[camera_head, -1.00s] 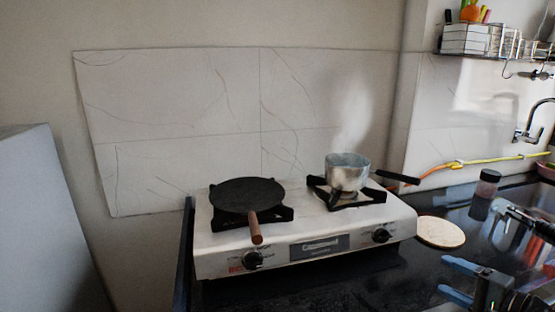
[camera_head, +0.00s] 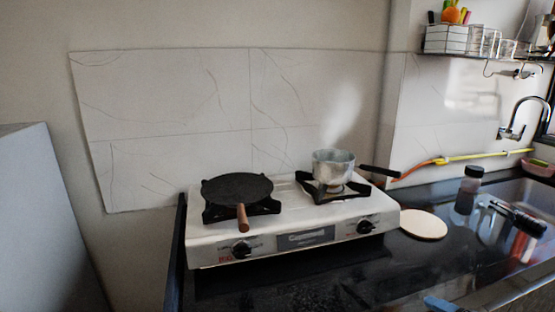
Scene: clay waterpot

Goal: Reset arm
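Only a blue part of my gripper (camera_head: 438,303) shows, at the bottom edge right of centre, in front of the dark counter. The rest of my gripper and arm is out of the picture, so I cannot tell whether it is open or shut. Nothing is seen held in the visible part.
A white two-burner stove (camera_head: 290,237) carries a black flat pan (camera_head: 237,189) and a steaming metal pot (camera_head: 332,167). To the right are a round pale board (camera_head: 423,224), a dark-lidded jar (camera_head: 470,187), a dark elongated object (camera_head: 519,217) and the sink (camera_head: 535,193).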

